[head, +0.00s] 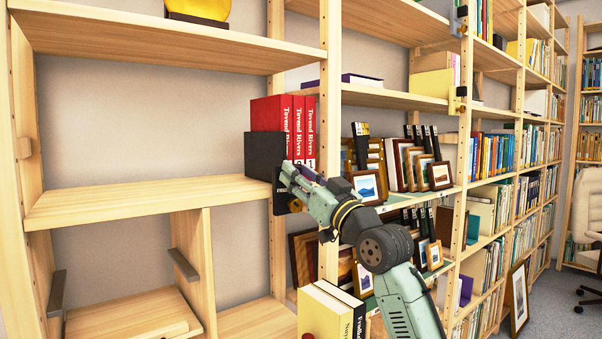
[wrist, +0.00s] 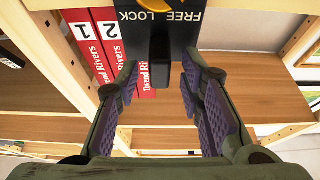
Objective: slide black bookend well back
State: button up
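The black bookend (head: 262,156) stands upright on the middle shelf (head: 130,199), against the left side of the red books (head: 268,114). In the wrist view the bookend (wrist: 185,42) shows a face lettered "FREE LOCK", an orange part and a black piece reaching down between my fingers. My gripper (head: 286,192) is at the bookend's front, near the shelf edge. In the wrist view my gripper (wrist: 160,82) is open, its purple pads on either side of the black piece with gaps. Contact with the bookend cannot be told.
The shelf left of the bookend is bare. A wooden upright (head: 329,140) stands right of the red books. Framed prints (head: 368,186) crowd the shelf beyond it.

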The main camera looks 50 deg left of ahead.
grip_shut()
dwell(0.4)
dwell(0.4)
